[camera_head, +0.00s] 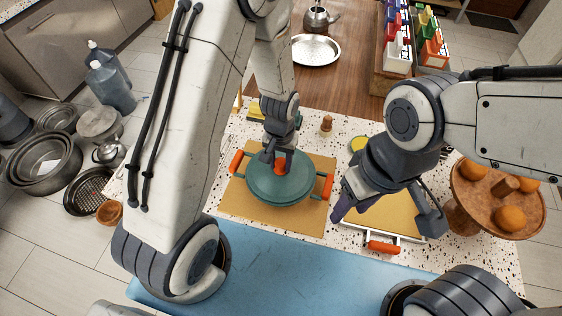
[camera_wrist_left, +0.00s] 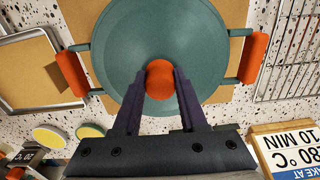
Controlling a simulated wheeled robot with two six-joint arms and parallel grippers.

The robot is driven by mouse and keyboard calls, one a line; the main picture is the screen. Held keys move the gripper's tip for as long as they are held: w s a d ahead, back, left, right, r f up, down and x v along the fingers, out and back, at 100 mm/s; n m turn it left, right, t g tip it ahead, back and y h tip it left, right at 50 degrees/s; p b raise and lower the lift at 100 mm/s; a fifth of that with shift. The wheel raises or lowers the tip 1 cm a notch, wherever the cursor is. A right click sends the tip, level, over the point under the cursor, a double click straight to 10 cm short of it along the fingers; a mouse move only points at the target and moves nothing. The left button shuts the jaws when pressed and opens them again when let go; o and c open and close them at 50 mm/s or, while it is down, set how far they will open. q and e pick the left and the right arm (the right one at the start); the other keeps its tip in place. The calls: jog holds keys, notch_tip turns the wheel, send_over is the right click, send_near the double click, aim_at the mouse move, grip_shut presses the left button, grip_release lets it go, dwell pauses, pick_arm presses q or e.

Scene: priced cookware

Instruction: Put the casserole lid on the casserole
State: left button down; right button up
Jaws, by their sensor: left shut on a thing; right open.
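The teal casserole lid (camera_head: 272,187) lies over the teal casserole, whose orange handles (camera_head: 327,186) stick out at both sides. The casserole stands on a tan mat (camera_head: 236,203). My left gripper (camera_head: 279,163) is above the lid's middle, shut on its orange knob; the wrist view shows both fingers around the knob (camera_wrist_left: 160,82). The lid (camera_wrist_left: 128,45) covers the casserole's opening, and the casserole's handles (camera_wrist_left: 72,74) show beyond its edge. I cannot tell whether the lid touches the rim all round. My right gripper (camera_head: 343,206) is open and empty, right of the casserole.
A tray with an orange handle (camera_head: 383,246) lies right of the casserole, under my right gripper. A stand with orange fruits (camera_head: 490,222) is at the far right. Blue surface (camera_head: 280,262) in front is clear.

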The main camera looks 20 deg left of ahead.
pick_arm(q)
jog(key=shift+f, duration=0.25)
grip_release()
jog(key=shift+r, duration=0.1)
dwell(0.6)
notch_tip(320, 180, up, 10)
jog(key=shift+r+b, duration=0.2)
jog(key=shift+b, duration=0.8)
